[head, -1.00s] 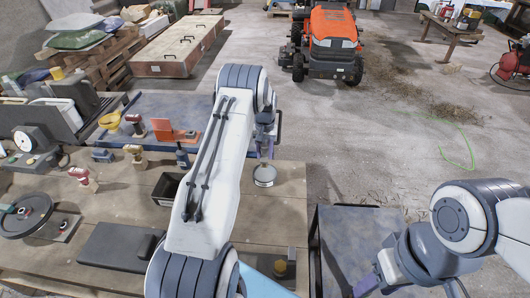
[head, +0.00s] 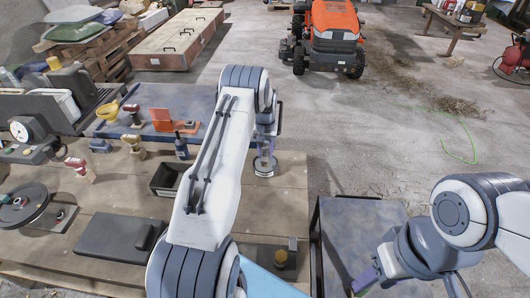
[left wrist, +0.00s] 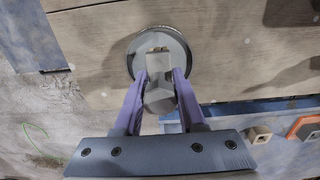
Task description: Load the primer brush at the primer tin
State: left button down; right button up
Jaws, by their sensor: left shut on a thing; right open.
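The primer tin (head: 264,171) is a small round tin with a grey inside, standing on the wooden bench near its right end. In the left wrist view its dark rim (left wrist: 133,62) circles the grey primer. My left gripper (head: 266,140) is above the tin. In the left wrist view its purple fingers (left wrist: 159,88) are shut on the grey handle of the primer brush (left wrist: 160,97). The brush points down at the tin's middle; I cannot tell how deep its tip reaches. My right gripper (head: 368,283) is open and empty at the lower right, only partly visible.
A black open bin (head: 166,180), a dark bottle (head: 181,147) and a dark flat case (head: 117,245) stand on the bench left of my arm. A blue-grey cart top (head: 350,230) is to the right. Open concrete floor lies beyond, with an orange mower (head: 334,35).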

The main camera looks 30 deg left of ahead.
aim_at(265, 146)
pick_arm(q)
jog(key=shift+f+b, duration=0.55)
dwell(1.9)
jog(key=shift+r+p, duration=2)
jog(key=shift+r, duration=1.6)
